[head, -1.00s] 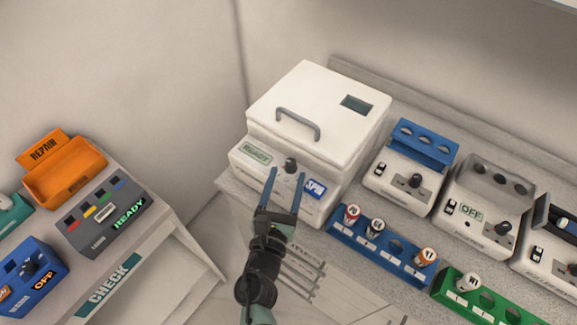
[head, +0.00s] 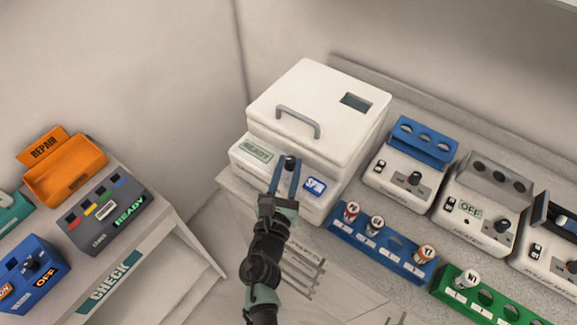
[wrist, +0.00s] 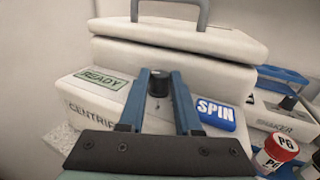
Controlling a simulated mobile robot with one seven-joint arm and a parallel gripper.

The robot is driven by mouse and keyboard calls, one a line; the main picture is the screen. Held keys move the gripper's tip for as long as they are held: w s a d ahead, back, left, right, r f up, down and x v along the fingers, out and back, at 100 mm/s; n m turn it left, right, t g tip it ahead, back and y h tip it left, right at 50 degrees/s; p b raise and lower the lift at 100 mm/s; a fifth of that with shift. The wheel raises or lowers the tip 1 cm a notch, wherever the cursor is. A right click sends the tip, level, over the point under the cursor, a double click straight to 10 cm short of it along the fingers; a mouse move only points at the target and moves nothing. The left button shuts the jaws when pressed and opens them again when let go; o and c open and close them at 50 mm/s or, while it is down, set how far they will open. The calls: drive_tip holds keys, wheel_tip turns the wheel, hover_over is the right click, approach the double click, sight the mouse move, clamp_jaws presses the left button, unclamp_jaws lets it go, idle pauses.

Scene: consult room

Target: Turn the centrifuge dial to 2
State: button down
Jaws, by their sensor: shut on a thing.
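The white centrifuge (head: 318,105) stands on the counter with its lid down. Its front carries a green READY label (head: 256,151), a blue SPIN label (head: 315,185) and a dark dial (head: 290,161) between them. My gripper (head: 287,167) reaches the front panel, its two blue fingers on either side of the dial. In the wrist view the dial (wrist: 159,85) sits between the fingertips (wrist: 159,77), which are shut on it. The dial's number marks are hidden or too small to read.
A blue rack (head: 345,236) with capped tubes stands right of my arm, and a green rack (head: 450,283) is further right. A shaker (head: 398,190) and a heater (head: 465,225) line the counter. The CHECK bench (head: 150,240) is at left.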

drive_tip(key=shift+f+b, duration=0.1)
drive_tip(key=shift+b, duration=0.3)
drive_tip(key=n+y+b, duration=0.1)
drive_tip(key=y+b, duration=0.1)
drive_tip(key=b, duration=0.1)
drive_tip(key=shift+d+f, duration=0.15)
drive_tip(key=shift+f, duration=0.05)
drive_tip(key=shift+d+r+n+y+b, duration=0.1)
drive_tip(key=shift+n+y+b, duration=0.65)
drive_tip(key=shift+b, duration=0.45)
drive_tip(key=shift+r+n+y+b, duration=0.2)
drive_tip(key=shift+n+y+b, duration=0.05)
drive_tip(key=shift+y+b, duration=0.2)
drive_tip(key=c, duration=0.6)
unclamp_jaws()
drive_tip(key=shift+s, duration=0.1)
drive_tip(key=shift+d, duration=0.2)
drive_tip(key=shift+r+h+p, duration=0.2)
drive_tip(key=shift+h+p, duration=0.2)
drive_tip(key=shift+p, duration=0.3)
